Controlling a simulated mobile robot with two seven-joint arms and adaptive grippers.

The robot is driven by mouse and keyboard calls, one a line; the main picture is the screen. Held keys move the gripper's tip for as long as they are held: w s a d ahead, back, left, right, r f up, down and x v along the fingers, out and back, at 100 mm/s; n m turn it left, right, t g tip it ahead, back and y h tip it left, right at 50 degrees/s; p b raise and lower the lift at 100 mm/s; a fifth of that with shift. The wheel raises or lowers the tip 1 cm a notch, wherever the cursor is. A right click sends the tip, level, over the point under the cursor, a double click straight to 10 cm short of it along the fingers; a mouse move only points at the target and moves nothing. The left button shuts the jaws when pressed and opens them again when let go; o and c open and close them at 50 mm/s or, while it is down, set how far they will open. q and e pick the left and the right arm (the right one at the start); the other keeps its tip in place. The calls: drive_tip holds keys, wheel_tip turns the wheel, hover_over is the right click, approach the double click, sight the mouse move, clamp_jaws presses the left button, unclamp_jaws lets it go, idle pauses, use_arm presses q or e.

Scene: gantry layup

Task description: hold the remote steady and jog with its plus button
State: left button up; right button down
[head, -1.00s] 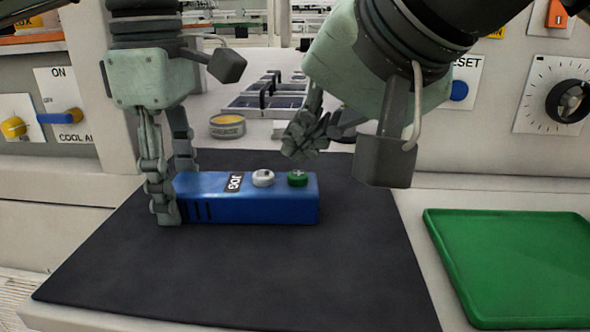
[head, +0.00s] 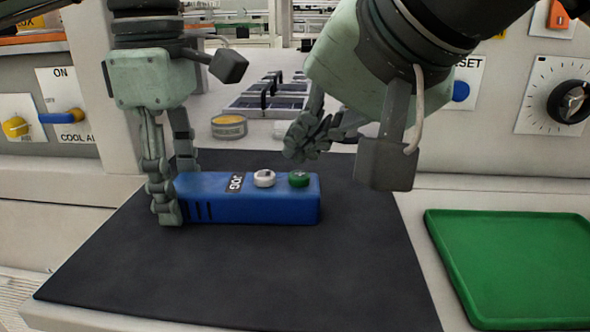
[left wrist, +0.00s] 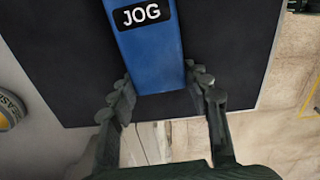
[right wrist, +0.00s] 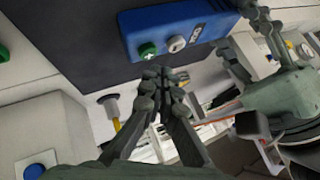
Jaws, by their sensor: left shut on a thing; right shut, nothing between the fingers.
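The blue remote (head: 250,207) lies on the dark mat with its JOG label, a white button (head: 264,178) and a green plus button (head: 298,178) facing up. My left gripper (head: 168,190) is shut on its left end; the left wrist view shows the fingers (left wrist: 160,90) on both sides of the remote (left wrist: 148,50). My right gripper (head: 300,148) is shut and empty, just above and behind the green button, apart from it. In the right wrist view its closed fingertips (right wrist: 163,78) are near the green button (right wrist: 147,50).
The dark mat (head: 250,280) is clear in front of the remote. A green tray (head: 515,265) lies at the right. A round tin (head: 228,126) stands behind the mat. Panels with a blue lever (head: 60,117) and a black dial (head: 570,101) flank the bench.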

sight(303, 178)
idle(0.4)
drive_tip(key=shift+f, duration=0.4)
drive_tip(key=shift+f, duration=0.55)
idle(0.8)
drive_tip(key=shift+r, duration=0.95)
drive_tip(key=shift+r, duration=0.1)
drive_tip(key=shift+r, duration=2.4)
